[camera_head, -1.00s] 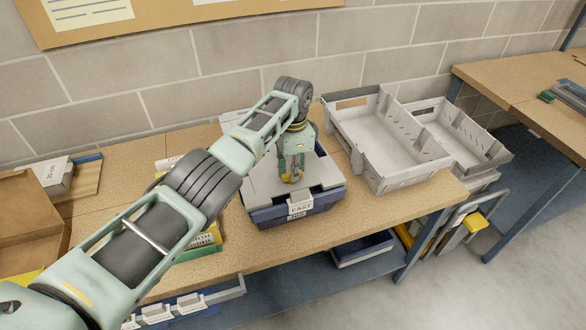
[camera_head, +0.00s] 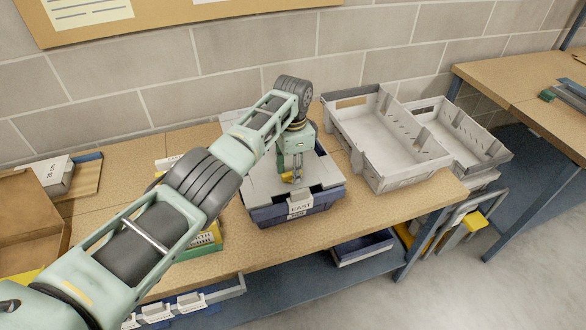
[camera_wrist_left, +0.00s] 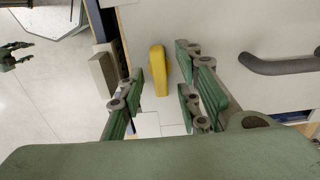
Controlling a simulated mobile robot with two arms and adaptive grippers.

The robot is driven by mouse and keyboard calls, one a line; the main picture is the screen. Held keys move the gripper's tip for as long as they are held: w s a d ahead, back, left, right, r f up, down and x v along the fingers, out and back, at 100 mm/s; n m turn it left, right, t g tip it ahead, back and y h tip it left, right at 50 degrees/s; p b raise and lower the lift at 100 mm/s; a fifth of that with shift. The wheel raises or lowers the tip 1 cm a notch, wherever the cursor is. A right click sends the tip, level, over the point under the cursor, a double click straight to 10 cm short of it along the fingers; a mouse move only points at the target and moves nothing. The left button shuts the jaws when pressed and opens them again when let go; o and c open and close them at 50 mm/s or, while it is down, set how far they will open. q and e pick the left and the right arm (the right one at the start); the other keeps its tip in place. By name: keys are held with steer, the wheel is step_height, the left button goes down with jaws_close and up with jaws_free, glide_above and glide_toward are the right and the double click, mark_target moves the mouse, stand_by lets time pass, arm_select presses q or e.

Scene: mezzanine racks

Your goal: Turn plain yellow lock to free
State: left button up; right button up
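The plain yellow lock (camera_wrist_left: 158,70) is a small rounded bar on the grey lid (camera_wrist_left: 228,30) of a blue crate (camera_head: 270,216) marked EAST. My left gripper (camera_wrist_left: 160,98) points down over the lid's front edge. Its green-padded fingers are open on either side of the lock, with a gap on both sides in the left wrist view. In the head view the left gripper (camera_head: 290,178) partly hides the lock (camera_head: 287,178). A small dark green pronged shape at the wrist view's left edge looks like my right gripper (camera_wrist_left: 16,54); its opening is unclear.
A dark grey curved handle (camera_wrist_left: 285,65) is on the lid, right of the fingers in the wrist view. Empty grey trays (camera_head: 382,140) stand right of the crate. A yellow-green box (camera_head: 207,240) lies left under my arm. The bench's front strip (camera_head: 385,212) is clear.

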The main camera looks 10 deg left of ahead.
arm_select(q)
steer(key=shift+r, duration=0.1)
step_height(320, 180, up, 12)
stand_by(0.4)
stand_by(0.4)
